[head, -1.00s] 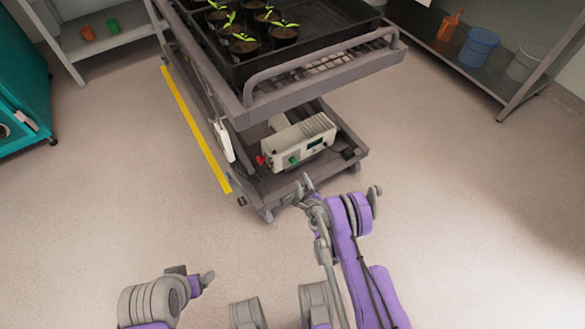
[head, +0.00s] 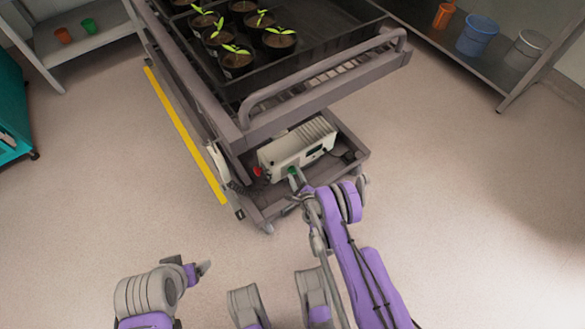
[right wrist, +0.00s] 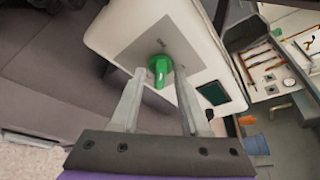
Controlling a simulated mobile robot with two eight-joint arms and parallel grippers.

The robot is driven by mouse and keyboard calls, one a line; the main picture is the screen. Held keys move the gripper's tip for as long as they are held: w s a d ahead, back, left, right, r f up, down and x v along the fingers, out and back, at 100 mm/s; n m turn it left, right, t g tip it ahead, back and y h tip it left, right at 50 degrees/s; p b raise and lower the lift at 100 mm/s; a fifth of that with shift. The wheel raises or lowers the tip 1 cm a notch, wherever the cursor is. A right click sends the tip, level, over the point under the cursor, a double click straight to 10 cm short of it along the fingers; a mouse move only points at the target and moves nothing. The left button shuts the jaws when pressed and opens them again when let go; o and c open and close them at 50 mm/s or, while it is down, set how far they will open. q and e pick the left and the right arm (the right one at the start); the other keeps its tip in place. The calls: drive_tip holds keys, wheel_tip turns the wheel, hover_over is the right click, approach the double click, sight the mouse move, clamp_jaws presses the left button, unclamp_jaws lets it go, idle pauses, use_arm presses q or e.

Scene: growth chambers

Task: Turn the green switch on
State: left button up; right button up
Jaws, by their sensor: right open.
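The green switch (right wrist: 160,68) is a knob on a grey plate on the end face of a pale box. In the right wrist view it lies between the fingertips of my open right gripper (right wrist: 158,78); I cannot tell whether they touch it. In the head view the box (head: 298,147) stands on the cart's lower shelf, and the green switch (head: 292,171) shows at its near face, partly hidden by my right gripper (head: 297,180). My left gripper (head: 199,270) is low on the left, away from the cart; its jaws are unclear.
The cart's handle (head: 325,68) and upper tray with several potted seedlings overhang the box. A red knob (head: 257,171) sits left of the switch. A shelf with buckets (head: 477,36) is at right. The floor (head: 450,200) around is clear.

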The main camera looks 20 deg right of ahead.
drive_tip(key=shift+r, duration=0.1)
clamp_jaws()
